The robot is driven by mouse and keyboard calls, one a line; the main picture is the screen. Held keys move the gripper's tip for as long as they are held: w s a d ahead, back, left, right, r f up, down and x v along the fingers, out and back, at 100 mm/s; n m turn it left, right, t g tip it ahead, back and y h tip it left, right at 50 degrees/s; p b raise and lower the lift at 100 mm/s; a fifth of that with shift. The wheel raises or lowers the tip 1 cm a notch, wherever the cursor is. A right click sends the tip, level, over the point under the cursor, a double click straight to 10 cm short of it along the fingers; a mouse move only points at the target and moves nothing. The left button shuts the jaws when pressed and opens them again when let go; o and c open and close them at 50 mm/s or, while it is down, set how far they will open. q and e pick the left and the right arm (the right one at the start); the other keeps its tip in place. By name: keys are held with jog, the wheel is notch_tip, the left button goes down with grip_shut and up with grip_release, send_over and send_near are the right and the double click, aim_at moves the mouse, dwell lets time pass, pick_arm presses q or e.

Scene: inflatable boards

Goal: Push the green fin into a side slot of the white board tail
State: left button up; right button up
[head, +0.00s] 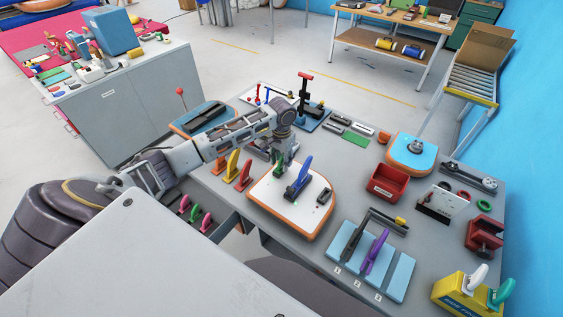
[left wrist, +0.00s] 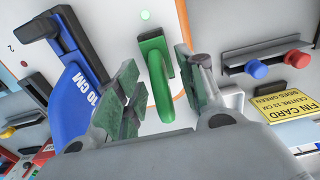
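The white board tail (head: 272,206) with an orange rim lies on the grey bench. A blue fin (head: 298,180) stands along its middle; in the left wrist view this fin (left wrist: 77,95) reads 10 CM. A dark side slot (head: 324,196) on the board's right side looks empty. The green fin (left wrist: 157,85) is at the board's far left side, with its base against the white surface; how deep it sits is hidden. My left gripper (left wrist: 160,92) is around the green fin, its fingers apart with narrow gaps showing beside the fin. My right gripper is out of view.
Yellow, orange and red fins (head: 232,164) stand left of the board. A red bin (head: 388,184) is to the right. A light blue rack (head: 343,244) with a purple fin is in front right. A yellow fin card (left wrist: 287,101) shows in the wrist view.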

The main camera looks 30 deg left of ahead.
aim_at(281, 157)
pick_arm(q)
notch_tip(281, 157, up, 11)
jog(key=shift+r, duration=0.1)
dwell(0.5)
dwell(1.0)
